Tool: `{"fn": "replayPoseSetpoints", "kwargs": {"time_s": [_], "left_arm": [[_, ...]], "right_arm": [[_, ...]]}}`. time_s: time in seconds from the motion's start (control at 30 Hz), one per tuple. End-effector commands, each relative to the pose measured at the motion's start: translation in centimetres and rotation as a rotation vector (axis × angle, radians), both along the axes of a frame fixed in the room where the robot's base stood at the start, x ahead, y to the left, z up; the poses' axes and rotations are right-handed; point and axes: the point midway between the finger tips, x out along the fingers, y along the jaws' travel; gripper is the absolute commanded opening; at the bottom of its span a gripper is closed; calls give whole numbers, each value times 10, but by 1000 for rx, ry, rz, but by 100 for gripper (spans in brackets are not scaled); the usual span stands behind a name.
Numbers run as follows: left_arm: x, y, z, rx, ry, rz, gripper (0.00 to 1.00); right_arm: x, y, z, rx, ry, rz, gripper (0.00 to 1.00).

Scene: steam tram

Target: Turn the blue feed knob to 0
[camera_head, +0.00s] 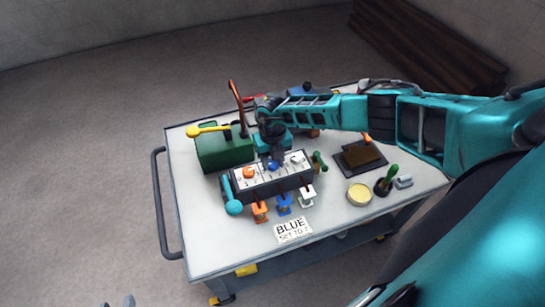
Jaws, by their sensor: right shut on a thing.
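The blue feed knob (273,165) is the middle knob on the light top of a dark control box (290,185), between an orange knob (248,172) and a white knob (297,158). My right gripper (272,157) points down over the blue knob and is shut on it. The gripper hides part of the knob, and I cannot read its pointer or scale. A card (292,230) at the table's front reads "BLUE SET TO" and a last character too small to read. Small grey tips at the bottom left edge may be my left gripper (120,302); its jaws are unclear.
A yellow dish (359,193) sits right. The table's front left is clear.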

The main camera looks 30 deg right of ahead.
Motion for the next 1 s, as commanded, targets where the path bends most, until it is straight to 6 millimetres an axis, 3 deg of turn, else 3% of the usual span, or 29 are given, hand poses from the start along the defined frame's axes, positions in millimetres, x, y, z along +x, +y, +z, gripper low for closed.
{"fn": "replayPoseSetpoints", "kwargs": {"time_s": [0.23, 0.27, 0.5, 0.8, 1.0], "left_arm": [[0, 0, 0, 1, 0, 1, 43], [0, 0, 0, 1, 0, 1, 43], [-1, 1, -1, 0, 2, 1, 43], [-3, 1, -1, 1, 7, 2, 43], [-3, 1, 9, 1, 8, 2, 43]], "right_arm": [[0, 0, 0, 0, 0, -3, 7], [0, 0, 0, 0, 0, -2, 39], [0, 0, 0, 0, 0, -1, 62], [0, 0, 3, 0, 0, 0, 63], [1, -1, 32, -1, -3, 1, 63]]}}
